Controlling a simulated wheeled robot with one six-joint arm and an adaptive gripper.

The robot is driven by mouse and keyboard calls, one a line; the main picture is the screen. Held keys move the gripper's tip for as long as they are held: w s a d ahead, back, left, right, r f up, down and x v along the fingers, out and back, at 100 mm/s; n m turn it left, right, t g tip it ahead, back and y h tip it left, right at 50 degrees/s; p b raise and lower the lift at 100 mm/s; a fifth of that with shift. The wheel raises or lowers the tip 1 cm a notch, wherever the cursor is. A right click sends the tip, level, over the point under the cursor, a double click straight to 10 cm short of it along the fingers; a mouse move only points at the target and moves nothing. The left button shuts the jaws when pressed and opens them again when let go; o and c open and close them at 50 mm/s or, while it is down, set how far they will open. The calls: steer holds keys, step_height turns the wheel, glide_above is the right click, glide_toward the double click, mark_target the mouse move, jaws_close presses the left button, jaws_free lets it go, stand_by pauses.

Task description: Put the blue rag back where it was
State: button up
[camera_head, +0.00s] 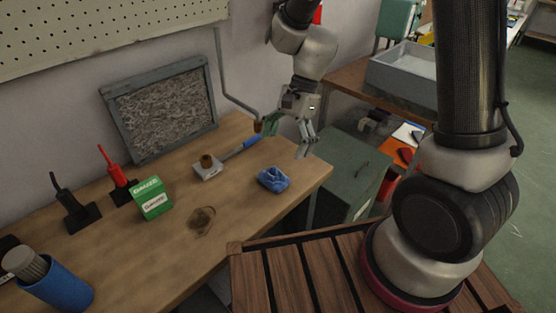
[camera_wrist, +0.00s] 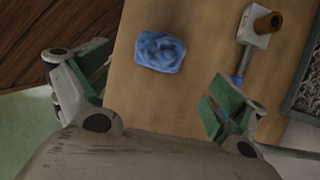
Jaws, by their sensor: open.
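The blue rag (camera_head: 273,179) lies crumpled on the wooden workbench (camera_head: 250,212), near its right front corner. It also shows in the wrist view (camera_wrist: 160,52), at the upper middle on the bench top. My gripper (camera_head: 286,140) is above the bench, behind and above the rag in the head view. In the wrist view, its two green-padded fingers are spread wide and nothing is between them. The rag lies beyond the fingertips and apart from them. A dark ring-shaped stain (camera_head: 201,221) marks the bench to the left of the rag.
A green box (camera_head: 152,198), a red tool on a stand (camera_head: 117,178) and a blue cylinder (camera_head: 60,288) stand left. A framed panel (camera_head: 162,107) leans on the wall.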

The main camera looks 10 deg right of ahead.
steer(key=shift+v, duration=1.6)
steer(key=s+d+r+n+t+h, duration=0.2)
steer(key=s+d+r+n, duration=0.3)
steer(key=d, duration=0.6)
steer(key=s+d+r+n+t+h, duration=0.1)
steer(key=s+d+r+n+t, duration=0.3)
steer(key=s+d+r, duration=0.6)
step_height(320, 180, up, 2)
steer(key=shift+d+r+n+t+h, duration=0.25)
steer(key=shift+d+n+t+h, duration=0.25)
steer(key=shift+n, duration=0.6)
